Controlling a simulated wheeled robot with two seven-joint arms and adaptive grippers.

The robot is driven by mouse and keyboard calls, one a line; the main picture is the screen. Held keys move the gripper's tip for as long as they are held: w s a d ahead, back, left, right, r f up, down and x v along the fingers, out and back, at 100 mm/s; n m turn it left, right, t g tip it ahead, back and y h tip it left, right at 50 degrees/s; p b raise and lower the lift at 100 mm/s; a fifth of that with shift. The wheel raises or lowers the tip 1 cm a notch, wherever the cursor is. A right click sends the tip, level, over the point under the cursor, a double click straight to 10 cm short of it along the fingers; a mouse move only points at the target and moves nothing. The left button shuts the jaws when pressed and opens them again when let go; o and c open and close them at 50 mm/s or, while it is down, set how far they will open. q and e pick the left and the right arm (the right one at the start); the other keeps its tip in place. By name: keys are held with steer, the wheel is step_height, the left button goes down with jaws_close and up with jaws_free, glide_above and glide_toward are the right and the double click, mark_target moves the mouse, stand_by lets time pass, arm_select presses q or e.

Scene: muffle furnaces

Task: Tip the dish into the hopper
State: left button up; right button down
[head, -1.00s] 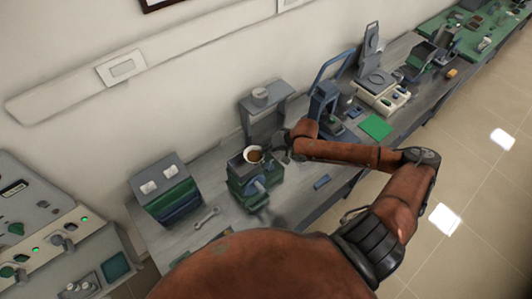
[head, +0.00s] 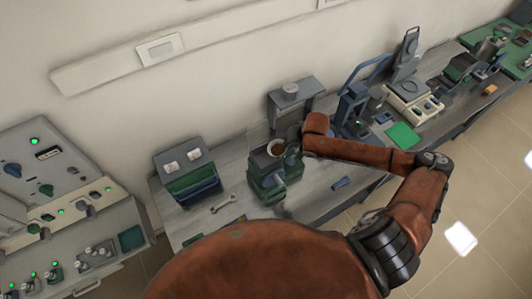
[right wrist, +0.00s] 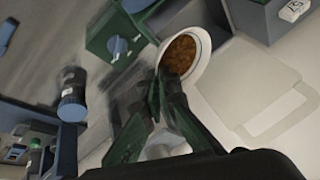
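The white dish (head: 276,148) holds brown granular material, which also shows in the right wrist view (right wrist: 181,54). My right gripper (head: 293,156) is shut on the dish's rim, and its dark fingers show in the right wrist view (right wrist: 165,92). The dish is over or beside the top of a green machine with a blue-grey knob (head: 266,180); this machine shows in the right wrist view (right wrist: 108,38). I cannot make out the hopper opening clearly. The material is still in the dish. My left gripper is not in view.
A blue-grey stand (head: 296,92) is behind the machine. A green-and-blue box unit (head: 190,180) and a wrench (head: 224,204) lie to the left.

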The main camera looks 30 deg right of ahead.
steer(key=shift+a, duration=0.1)
stand_by(0.3)
steer(key=shift+w+a+r+h, duration=0.2)
steer(key=shift+r+h, duration=0.15)
steer(key=shift+h, duration=0.15)
steer(key=shift+g+h, duration=0.3)
steer(key=shift+g, duration=0.1)
steer(key=shift+s+r, duration=0.1)
steer(key=shift+w+a+r+n+g+h, duration=0.3)
steer(key=shift+a+h, duration=0.1)
steer(key=shift+h, duration=0.3)
steer(key=shift+s+d, duration=0.1)
steer(key=shift+s, duration=0.05)
